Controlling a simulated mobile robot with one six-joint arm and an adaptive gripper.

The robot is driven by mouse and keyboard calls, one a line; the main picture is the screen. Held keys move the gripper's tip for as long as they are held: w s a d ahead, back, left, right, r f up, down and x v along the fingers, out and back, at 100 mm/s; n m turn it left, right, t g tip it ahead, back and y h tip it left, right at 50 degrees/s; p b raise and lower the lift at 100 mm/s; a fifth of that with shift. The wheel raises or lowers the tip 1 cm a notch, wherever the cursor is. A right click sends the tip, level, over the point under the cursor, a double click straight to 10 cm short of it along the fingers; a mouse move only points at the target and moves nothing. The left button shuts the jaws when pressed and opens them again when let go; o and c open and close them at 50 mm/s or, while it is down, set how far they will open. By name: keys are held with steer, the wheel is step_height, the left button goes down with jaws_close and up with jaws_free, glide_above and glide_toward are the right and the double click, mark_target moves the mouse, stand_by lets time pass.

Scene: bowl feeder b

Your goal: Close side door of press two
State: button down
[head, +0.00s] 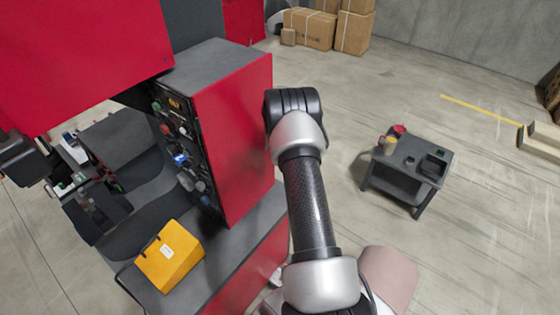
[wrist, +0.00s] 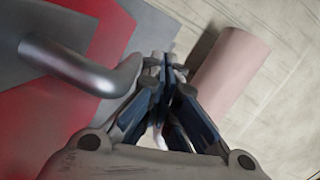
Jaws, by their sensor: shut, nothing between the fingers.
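A red and black press (head: 232,140) stands at the left of the head view, with a control panel of buttons on its left face. In the wrist view a bent grey metal bar handle (wrist: 75,68) runs across a red and grey surface (wrist: 62,120). I cannot tell whether this surface is the side door, or how far any door stands open. My gripper (wrist: 164,68) is shut and empty, with its fingertips just right of the handle's bent end. I cannot tell whether they touch it. The gripper is hidden in the head view.
A yellow box (head: 170,256) sits on the press's lower ledge. A small dark table (head: 405,172) with items stands on the floor at right. Cardboard boxes (head: 308,28) stand at the back. The floor between is mostly clear.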

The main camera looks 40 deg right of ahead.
stand_by(0.3)
steer(key=v, duration=1.2)
